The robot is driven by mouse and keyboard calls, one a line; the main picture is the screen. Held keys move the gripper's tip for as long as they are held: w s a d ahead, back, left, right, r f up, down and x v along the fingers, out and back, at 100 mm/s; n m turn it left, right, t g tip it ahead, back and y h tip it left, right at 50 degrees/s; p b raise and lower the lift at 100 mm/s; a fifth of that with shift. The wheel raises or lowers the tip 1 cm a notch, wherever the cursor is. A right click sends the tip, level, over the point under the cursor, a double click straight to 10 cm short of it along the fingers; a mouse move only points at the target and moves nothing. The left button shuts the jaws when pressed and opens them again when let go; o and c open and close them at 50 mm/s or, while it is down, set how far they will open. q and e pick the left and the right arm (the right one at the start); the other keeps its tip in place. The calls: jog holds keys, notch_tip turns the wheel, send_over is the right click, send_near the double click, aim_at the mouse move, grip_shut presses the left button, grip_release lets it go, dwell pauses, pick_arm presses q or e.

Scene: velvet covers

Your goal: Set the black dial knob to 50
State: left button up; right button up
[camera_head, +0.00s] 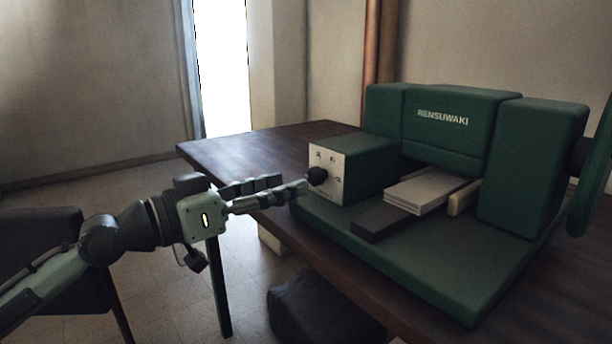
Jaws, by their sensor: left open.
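The black dial knob (317,176) sits on the pale front plate (338,186) of a green box (366,163) at the left of the green machine. Small dark marks surround the knob, too small to read. My left gripper (295,187) reaches in from the left, its fingers pointing right at the knob. Its fingers are open, and the tips are close to the knob's left side. I cannot tell whether they touch it. My right gripper is not in view.
The green machine (446,120) marked RENSUWAKI stands on a dark wooden table (240,155). A stack of pale sheets (428,188) and a dark block (382,223) lie on its base. A dark stool (315,308) is below the table edge. A dark chair (45,240) stands at left.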

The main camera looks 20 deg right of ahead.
aim_at(311, 178)
pick_arm(q)
jog(key=x, duration=0.6)
jog(key=shift+p, duration=0.4)
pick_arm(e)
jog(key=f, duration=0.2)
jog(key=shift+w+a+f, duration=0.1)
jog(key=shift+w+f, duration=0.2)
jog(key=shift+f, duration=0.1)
pick_arm(q)
jog(key=shift+c, duration=0.6)
jog(key=shift+a, duration=0.1)
grip_shut()
